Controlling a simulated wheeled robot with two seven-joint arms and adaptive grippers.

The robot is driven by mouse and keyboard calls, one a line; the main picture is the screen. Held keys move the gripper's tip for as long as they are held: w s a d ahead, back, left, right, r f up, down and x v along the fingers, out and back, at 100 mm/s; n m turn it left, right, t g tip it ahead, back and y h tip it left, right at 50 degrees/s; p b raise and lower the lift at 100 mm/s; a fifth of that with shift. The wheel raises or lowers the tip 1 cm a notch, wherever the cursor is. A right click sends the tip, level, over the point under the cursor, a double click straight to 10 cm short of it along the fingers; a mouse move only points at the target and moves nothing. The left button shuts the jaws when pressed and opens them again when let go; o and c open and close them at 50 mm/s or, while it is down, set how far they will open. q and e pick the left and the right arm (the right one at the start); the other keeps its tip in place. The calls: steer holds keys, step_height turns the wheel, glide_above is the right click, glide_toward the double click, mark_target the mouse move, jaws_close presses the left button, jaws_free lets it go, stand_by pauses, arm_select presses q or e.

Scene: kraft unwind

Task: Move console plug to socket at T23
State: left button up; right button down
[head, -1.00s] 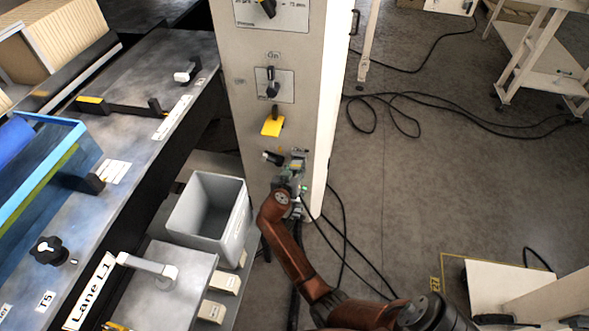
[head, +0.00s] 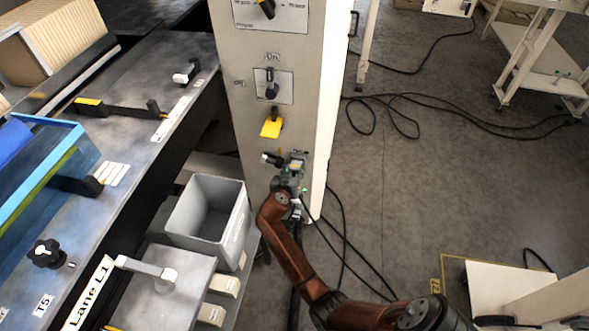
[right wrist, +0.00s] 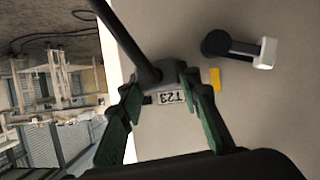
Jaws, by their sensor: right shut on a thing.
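My right gripper (head: 287,178) is at the lower part of the tall beige console panel (head: 245,130). In the right wrist view its green fingers (right wrist: 163,85) are shut on the dark console plug (right wrist: 170,73), which has a thick black cable (right wrist: 135,40) running from it. The T23 label (right wrist: 172,97) is on the panel right beside the plug, between the fingers. The T23 socket itself is hidden by the plug and fingers. I cannot tell whether the plug is seated in it or just in front. My left gripper is not in view.
A black knob with a white-ended lever (right wrist: 240,49) sticks out near the gripper. A grey bin (head: 208,218) stands to the left. Black cables (head: 345,240) hang and lie on the floor at right.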

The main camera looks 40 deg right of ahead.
steer(key=shift+w+d, duration=0.15)
steer(key=shift+d, duration=0.05)
steer(key=c, duration=1.3)
jaws_free()
steer(key=v, duration=0.7)
steer(key=shift+s+a+r, duration=0.1)
steer(key=shift+s+a, duration=0.1)
steer(key=shift+s, duration=0.05)
